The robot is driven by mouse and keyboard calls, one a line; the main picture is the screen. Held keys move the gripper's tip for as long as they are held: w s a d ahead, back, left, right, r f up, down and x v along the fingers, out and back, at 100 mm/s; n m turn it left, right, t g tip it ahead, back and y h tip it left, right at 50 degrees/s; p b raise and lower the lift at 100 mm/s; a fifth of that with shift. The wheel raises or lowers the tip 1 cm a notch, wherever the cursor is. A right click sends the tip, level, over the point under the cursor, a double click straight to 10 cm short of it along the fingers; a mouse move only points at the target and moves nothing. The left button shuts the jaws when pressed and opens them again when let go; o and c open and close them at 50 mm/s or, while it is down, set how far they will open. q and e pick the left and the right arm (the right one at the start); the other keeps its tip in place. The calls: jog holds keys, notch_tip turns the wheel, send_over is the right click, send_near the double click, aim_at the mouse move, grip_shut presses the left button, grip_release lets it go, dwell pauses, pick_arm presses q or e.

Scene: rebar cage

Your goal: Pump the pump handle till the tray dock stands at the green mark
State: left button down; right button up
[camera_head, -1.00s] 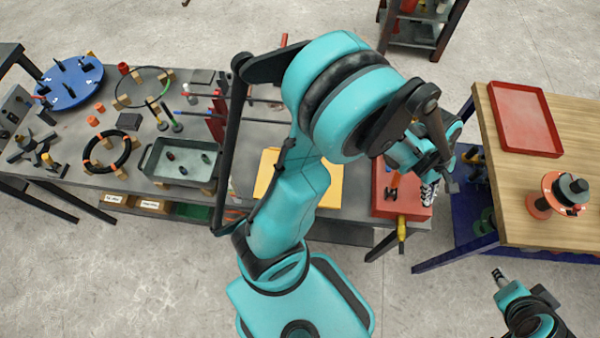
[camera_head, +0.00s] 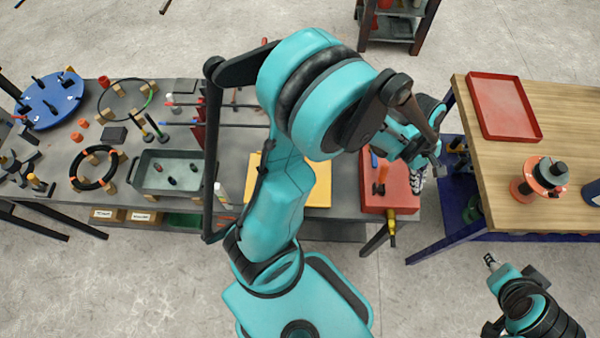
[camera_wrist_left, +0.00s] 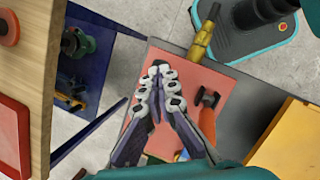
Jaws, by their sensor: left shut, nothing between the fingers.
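My left gripper (camera_head: 417,183) hangs over the right side of a red plate (camera_head: 398,203) at the right end of the grey bench. In the left wrist view its grey linked fingers (camera_wrist_left: 158,72) are together with nothing between them, over the red plate (camera_wrist_left: 222,88). A brass-yellow rod (camera_head: 391,230) sticks out from the plate's near edge; it also shows in the wrist view (camera_wrist_left: 203,42), apart from the fingers. I cannot tell whether it is the pump handle. I cannot make out the tray dock or a green mark. My right gripper (camera_head: 490,261) is at the lower right, over the floor.
An orange-and-black tool (camera_head: 380,182) lies on the plate. A yellow panel (camera_head: 318,188) is left of it. The wooden table (camera_head: 480,150) on the right bears a red tray (camera_head: 504,107) and an orange spool (camera_head: 540,180).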

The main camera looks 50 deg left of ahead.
pick_arm(q)
jog(key=r+p, duration=0.1)
jog(key=r, duration=0.1)
jog(key=w+a+r+p, duration=0.1)
jog(key=r+p, duration=0.1)
jog(key=r, duration=0.1)
jog(key=shift+w+a+r, duration=0.2)
jog(key=shift+a+r, duration=0.05)
jog(key=shift+r, duration=0.05)
jog(key=shift+f, duration=0.15)
dwell(0.8)
jog(key=shift+s+d+f+b, duration=0.25)
jog(key=shift+f+b, duration=0.15)
jog(key=shift+f, duration=0.1)
jog(key=shift+s+d+f+b, duration=0.2)
jog(key=shift+d+f+b, duration=0.05)
jog(key=shift+f+b, duration=0.4)
jog(key=shift+s+d+f+b, duration=0.2)
jog(key=shift+f+b, duration=0.35)
jog(key=shift+f, duration=0.15)
